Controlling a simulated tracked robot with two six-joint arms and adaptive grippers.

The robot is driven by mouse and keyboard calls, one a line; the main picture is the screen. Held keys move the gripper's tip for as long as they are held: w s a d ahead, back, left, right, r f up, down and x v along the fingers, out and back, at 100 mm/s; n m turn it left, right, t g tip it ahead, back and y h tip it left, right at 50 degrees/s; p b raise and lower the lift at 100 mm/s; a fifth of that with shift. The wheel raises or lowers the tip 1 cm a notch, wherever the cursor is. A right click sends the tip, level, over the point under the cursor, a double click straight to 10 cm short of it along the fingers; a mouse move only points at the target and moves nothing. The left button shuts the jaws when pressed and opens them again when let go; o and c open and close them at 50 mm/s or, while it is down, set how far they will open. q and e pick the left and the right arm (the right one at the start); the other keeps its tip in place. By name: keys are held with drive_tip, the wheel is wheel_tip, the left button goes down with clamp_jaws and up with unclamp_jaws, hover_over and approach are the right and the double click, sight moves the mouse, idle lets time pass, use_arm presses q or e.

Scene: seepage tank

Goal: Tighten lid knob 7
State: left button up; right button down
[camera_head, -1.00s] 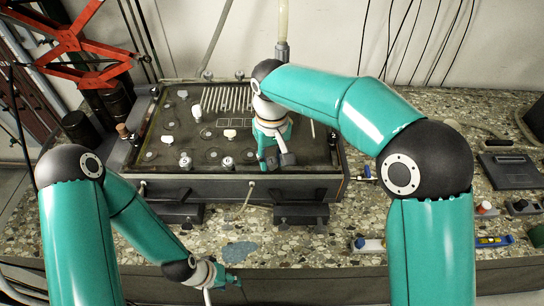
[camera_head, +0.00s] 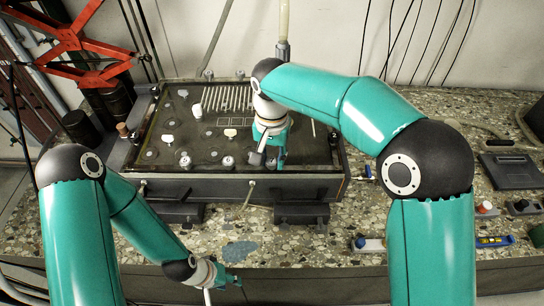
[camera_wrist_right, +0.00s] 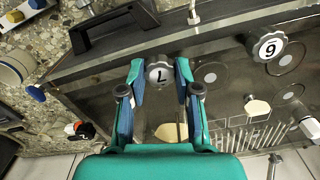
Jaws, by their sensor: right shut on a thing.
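Lid knob 7 (camera_wrist_right: 158,73) is a grey lobed knob with a white numbered cap, near the front edge of the dark tank lid (camera_wrist_right: 105,88). In the right wrist view, my right gripper (camera_wrist_right: 159,75) has one finger on each side of it and is shut on it. In the head view, my right gripper (camera_head: 271,160) reaches down to the front right part of the lid (camera_head: 205,165) and hides knob 7. My left gripper (camera_head: 232,281) is low, in front of the tank by the counter's front edge; its fingers are too small to read.
Other grey knobs (camera_head: 185,160) (camera_wrist_right: 267,46) stand along the lid's front. Pale upright tabs (camera_head: 168,139) stand farther back. A blue-and-white tool (camera_head: 368,244) and a dark flat box (camera_head: 510,170) lie on the speckled counter to the right.

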sight(272, 160)
drive_tip(key=shift+w+r, duration=0.15)
drive_tip(key=c, duration=1)
unclamp_jaws()
drive_tip(key=shift+o, duration=0.9)
wheel_tip(272, 160, up, 12)
drive_tip(key=shift+f, duration=0.2)
